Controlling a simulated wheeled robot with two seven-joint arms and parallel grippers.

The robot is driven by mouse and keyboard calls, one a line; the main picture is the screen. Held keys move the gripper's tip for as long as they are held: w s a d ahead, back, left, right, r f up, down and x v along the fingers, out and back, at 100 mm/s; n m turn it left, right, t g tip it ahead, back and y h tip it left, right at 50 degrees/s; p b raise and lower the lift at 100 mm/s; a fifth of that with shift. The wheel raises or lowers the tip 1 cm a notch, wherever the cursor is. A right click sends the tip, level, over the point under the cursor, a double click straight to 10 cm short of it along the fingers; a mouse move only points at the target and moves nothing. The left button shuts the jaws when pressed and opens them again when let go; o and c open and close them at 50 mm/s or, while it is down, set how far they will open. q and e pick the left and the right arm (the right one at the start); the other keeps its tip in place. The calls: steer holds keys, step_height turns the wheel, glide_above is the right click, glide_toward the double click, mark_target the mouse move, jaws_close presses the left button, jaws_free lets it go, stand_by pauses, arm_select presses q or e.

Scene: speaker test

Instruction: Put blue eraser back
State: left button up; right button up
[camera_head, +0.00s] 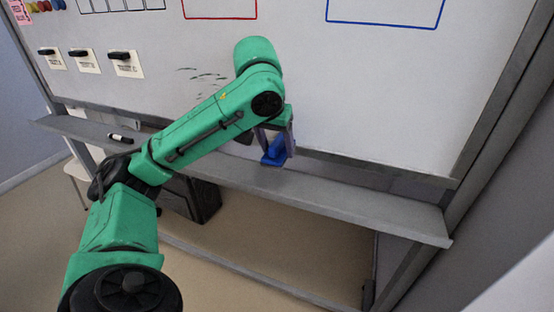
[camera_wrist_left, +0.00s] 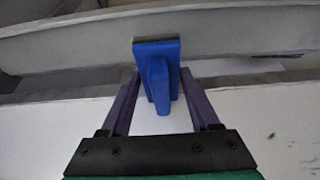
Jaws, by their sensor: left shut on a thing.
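The blue eraser (camera_head: 273,152) is held at the end of my left gripper (camera_head: 276,148), in front of the whiteboard and at the grey tray (camera_head: 360,197). In the left wrist view the eraser (camera_wrist_left: 158,50) shows a flat block with a raised grip. My left gripper (camera_wrist_left: 158,78) has its two purple fingers on either side of the eraser and is shut on it. Whether the eraser touches the tray is hard to tell. My right gripper is in neither view.
The whiteboard (camera_head: 370,90) rises behind the tray, with green marks (camera_head: 205,76) to the left of my gripper. A marker (camera_head: 120,138) lies on the tray's left part. The tray right of the eraser looks clear.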

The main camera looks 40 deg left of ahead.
arm_select(q)
step_height(320, 180, down, 3)
steer(key=shift+s+r+b, duration=0.1)
steer(key=shift+s+b, duration=0.05)
steer(key=shift+b, duration=0.4)
steer(key=shift+c, duration=0.7)
step_height(320, 180, down, 4)
steer(key=shift+r+b, duration=0.1)
steer(key=shift+b, duration=0.4)
steer(key=shift+w+f, duration=0.2)
steer(key=shift+f, duration=0.5)
steer(key=o, duration=1.4)
steer(key=shift+o, duration=0.2)
steer(key=shift+r, duration=0.1)
